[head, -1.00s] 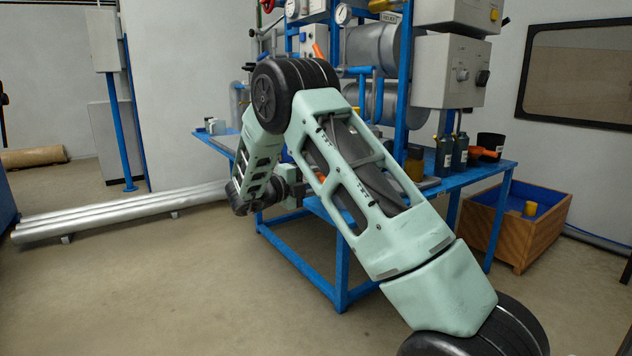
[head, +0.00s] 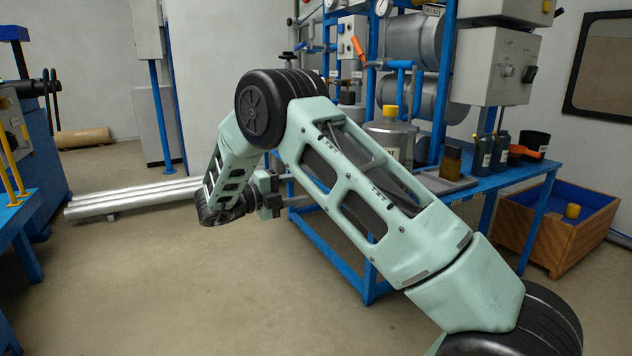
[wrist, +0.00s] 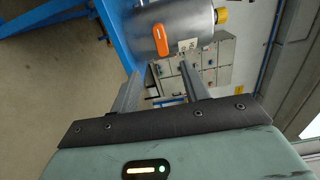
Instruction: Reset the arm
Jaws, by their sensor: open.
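My gripper (wrist: 168,82) is open in the wrist view, with its two grey fingers apart and nothing between them. In the head view my gripper (head: 285,189) shows small at the end of my pale green arm, in front of the blue workbench (head: 517,178). My arm is bent, with its elbow raised and its forearm hanging down to the left. In the wrist view a grey metal can (wrist: 185,32) with a yellow cap and an orange-handled tool (wrist: 160,40) lie past the fingertips. The same can (head: 393,137) stands on the bench in the head view.
A wooden crate (head: 545,250) with a blue inside stands at the right. Silver pipes (head: 130,198) lie on the floor at the left. Blue machinery (head: 50,150) stands at the far left. The floor in front is clear.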

